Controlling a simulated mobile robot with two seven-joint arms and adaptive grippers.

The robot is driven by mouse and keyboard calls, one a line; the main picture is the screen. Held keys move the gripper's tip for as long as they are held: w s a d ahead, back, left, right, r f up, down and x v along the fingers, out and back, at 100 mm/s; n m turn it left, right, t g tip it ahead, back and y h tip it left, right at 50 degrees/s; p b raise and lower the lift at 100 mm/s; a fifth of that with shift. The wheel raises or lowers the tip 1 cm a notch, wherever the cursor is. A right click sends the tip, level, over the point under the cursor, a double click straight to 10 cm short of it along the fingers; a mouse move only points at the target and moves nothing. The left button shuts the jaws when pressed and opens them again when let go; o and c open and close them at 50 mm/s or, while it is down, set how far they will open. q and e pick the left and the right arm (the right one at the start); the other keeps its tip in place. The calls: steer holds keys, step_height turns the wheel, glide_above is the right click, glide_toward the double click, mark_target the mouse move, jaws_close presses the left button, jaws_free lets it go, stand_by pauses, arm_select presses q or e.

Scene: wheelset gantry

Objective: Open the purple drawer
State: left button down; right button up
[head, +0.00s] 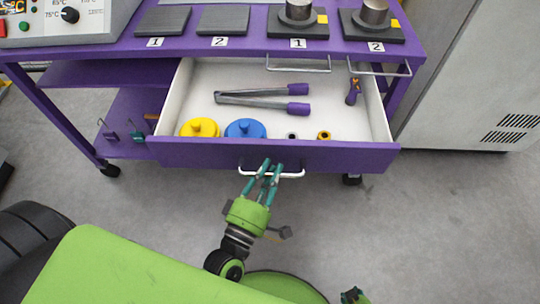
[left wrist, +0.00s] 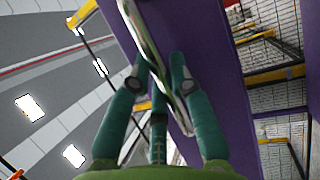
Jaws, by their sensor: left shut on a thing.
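The purple drawer (head: 330,156) is pulled out from the purple cart, and its white inside shows in the head view. Its front panel also shows in the left wrist view (left wrist: 212,60). My left gripper (head: 266,170), with green body and teal fingers, is shut on the drawer's metal handle (head: 290,175). The handle runs between the fingers in the left wrist view (left wrist: 160,60). In the drawer lie purple-ended tongs (head: 265,101), a yellow lidded piece (head: 199,128), a blue one (head: 245,129) and small parts. A small part of what may be my right gripper shows at the bottom edge; its fingers are unclear.
The cart top (head: 240,46) carries numbered black pads, two metal weights (head: 298,10) and a control box (head: 60,22). A grey cabinet (head: 480,80) stands at the right. The floor (head: 440,230) at the lower right is clear.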

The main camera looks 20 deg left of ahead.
arm_select(q)
steer(key=shift+s+d, duration=0.15)
steer(key=shift+s, duration=0.25)
arm_select(e)
steer(key=shift+s, duration=0.25)
arm_select(q)
steer(key=c, duration=1.1)
jaws_free()
steer(key=v, duration=1.2)
